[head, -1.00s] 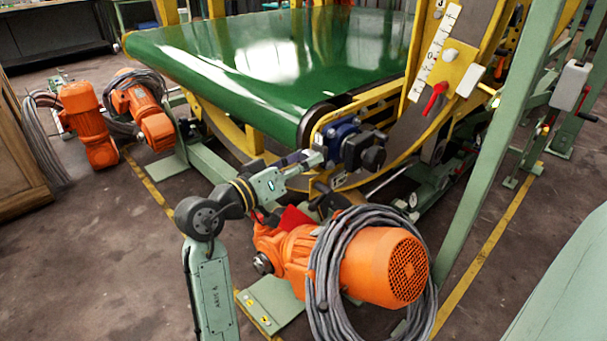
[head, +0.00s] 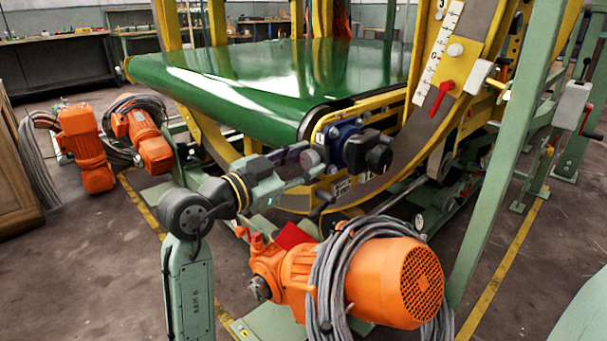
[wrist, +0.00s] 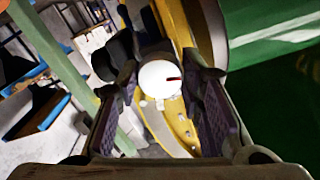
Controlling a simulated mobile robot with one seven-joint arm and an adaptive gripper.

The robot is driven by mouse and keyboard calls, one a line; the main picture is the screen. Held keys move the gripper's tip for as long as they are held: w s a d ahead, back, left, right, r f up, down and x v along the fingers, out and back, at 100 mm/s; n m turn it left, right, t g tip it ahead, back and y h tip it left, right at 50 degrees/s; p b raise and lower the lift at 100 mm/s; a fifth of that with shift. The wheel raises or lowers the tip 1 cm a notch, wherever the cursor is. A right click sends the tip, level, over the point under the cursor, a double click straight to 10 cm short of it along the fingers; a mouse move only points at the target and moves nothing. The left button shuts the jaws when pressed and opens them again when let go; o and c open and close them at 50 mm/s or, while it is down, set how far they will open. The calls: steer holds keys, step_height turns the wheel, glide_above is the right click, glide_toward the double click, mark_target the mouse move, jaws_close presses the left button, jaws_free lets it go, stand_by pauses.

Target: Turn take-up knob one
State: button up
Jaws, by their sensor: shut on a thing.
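A round pale knob (wrist: 158,76) with a red mark on its face shows in the wrist view between my two fingers. In the head view it is a small greyish disc (head: 311,160) at the front corner of the green belt, left of a blue block. My gripper (head: 309,167) has one finger above the knob and one below, and is shut on it. In the wrist view my gripper (wrist: 162,85) has its dark padded fingers on both sides of the knob. The exact contact spots are partly hidden.
The blue block (head: 345,131) with a black knob (head: 378,158) sits just right of my gripper. An orange motor (head: 395,280) wrapped in grey cable lies below. A red lever (head: 438,98) and a green post (head: 510,150) stand to the right. Open floor (head: 105,275) is left.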

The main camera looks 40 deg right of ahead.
steer(key=shift+f+m+b, duration=0.1)
steer(key=shift+m+b, duration=0.45)
steer(key=shift+m, duration=0.25)
steer(key=o, duration=1.2)
steer(key=shift+c, duration=0.2)
steer(key=s+a, duration=0.1)
steer(key=a, duration=1.1)
